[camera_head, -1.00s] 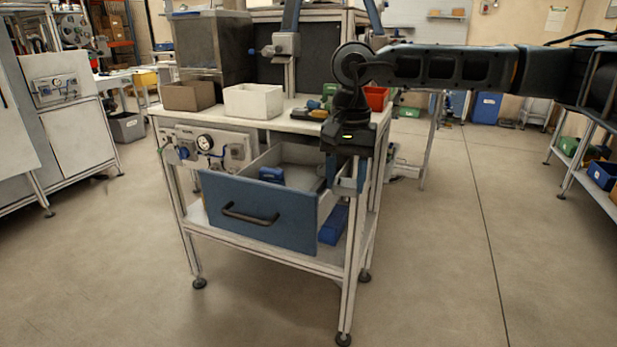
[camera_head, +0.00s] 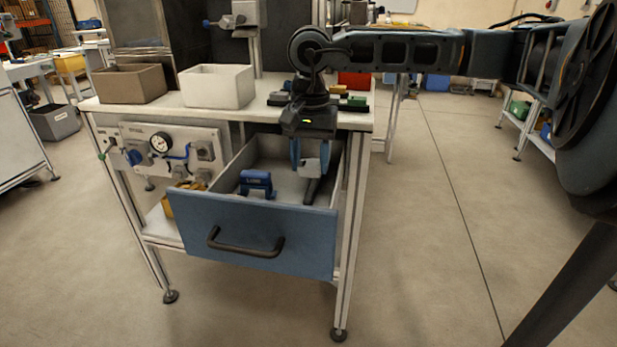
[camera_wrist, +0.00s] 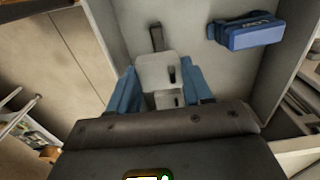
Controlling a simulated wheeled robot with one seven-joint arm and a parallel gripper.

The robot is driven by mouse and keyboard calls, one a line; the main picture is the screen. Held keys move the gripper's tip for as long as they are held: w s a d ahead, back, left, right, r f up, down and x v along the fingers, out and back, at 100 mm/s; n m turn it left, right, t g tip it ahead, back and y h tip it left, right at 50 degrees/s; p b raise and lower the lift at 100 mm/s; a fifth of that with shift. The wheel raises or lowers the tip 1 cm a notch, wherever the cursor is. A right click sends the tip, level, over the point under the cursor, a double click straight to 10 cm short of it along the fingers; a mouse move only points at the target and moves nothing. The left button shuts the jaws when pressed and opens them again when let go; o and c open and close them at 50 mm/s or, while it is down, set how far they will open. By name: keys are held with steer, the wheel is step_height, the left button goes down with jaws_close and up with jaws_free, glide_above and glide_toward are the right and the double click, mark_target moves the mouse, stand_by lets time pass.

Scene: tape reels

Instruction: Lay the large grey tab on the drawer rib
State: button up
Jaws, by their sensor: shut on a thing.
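My gripper (camera_head: 310,158) is shut on the large grey tab (camera_head: 310,168), which is pale grey and hangs between the blue fingers. In the wrist view, the tab (camera_wrist: 157,70) shows a dark slot and sits between the fingertips (camera_wrist: 163,82). The open drawer (camera_head: 260,232) has a blue front with a black handle. A dark upright strip, apparently the drawer rib (camera_head: 312,190), stands in the drawer's right part below the tab. In the wrist view, the rib (camera_wrist: 157,34) shows just beyond the tab's far edge. I cannot tell whether they touch.
A blue labelled block (camera_head: 256,183) lies in the drawer, left of my gripper. A brown bin (camera_head: 130,84) and a white bin (camera_head: 216,88) stand on the bench top. A gauge panel (camera_head: 172,147) is left of the drawer. The drawer's side walls border my gripper.

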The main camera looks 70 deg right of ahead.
mark_target(310, 192)
steer(key=shift+f, duration=2.25)
steer(key=shift+f+b, duration=0.2)
steer(key=shift+b, duration=0.25)
steer(key=o, duration=1)
steer(key=shift+r, duration=0.1)
steer(key=shift+r, duration=0.1)
step_height(310, 192, up, 12)
steer(key=shift+r+p, duration=0.1)
steer(key=shift+p, duration=0.7)
